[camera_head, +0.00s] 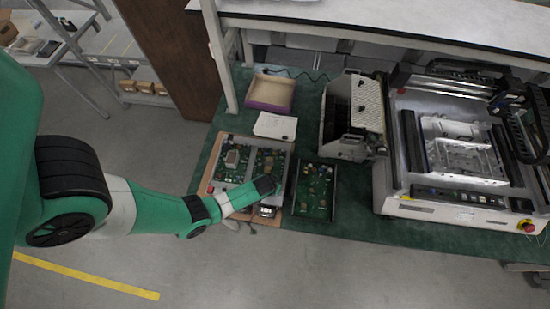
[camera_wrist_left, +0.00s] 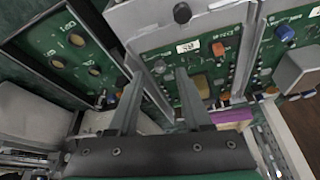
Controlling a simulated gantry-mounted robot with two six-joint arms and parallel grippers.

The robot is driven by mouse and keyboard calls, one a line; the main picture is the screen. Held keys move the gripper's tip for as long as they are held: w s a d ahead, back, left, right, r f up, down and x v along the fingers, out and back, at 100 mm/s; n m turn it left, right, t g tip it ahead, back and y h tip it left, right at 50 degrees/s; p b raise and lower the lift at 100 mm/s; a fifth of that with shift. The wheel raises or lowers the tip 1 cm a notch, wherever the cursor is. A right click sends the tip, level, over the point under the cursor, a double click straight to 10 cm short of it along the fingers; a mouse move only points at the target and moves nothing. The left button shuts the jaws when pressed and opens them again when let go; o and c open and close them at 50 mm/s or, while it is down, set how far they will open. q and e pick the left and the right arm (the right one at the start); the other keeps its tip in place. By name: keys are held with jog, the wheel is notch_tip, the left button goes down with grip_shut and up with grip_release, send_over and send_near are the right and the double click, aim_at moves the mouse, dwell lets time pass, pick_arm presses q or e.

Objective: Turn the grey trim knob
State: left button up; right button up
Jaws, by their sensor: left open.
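A small round grey knob (camera_wrist_left: 159,67) shows in the left wrist view on a green circuit board (camera_wrist_left: 222,48), near its left edge. It appears between the fingers in the picture. I take it for the trim knob. My left gripper (camera_wrist_left: 160,78) is open and empty, its fingers spread with tips near the board; I cannot tell whether they touch it. In the head view my left gripper (camera_head: 268,185) is over the right part of the framed board (camera_head: 236,181); the knob cannot be made out there. My right gripper is not in view.
A black round knob (camera_wrist_left: 181,12) stands on the board's pale frame. A second board in a dark tray (camera_head: 314,190) lies to the right. A purple-edged box (camera_head: 270,93), a white paper (camera_head: 275,126) and a large white machine (camera_head: 455,150) share the green bench mat (camera_head: 345,228).

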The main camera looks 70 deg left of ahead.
pick_arm(q)
jog(key=b+x, duration=0.1)
jog(key=x, duration=0.1)
jog(key=shift+w+a+f, duration=0.1)
jog(key=shift+a+f, duration=0.05)
jog(key=shift+f, duration=0.1)
grip_shut()
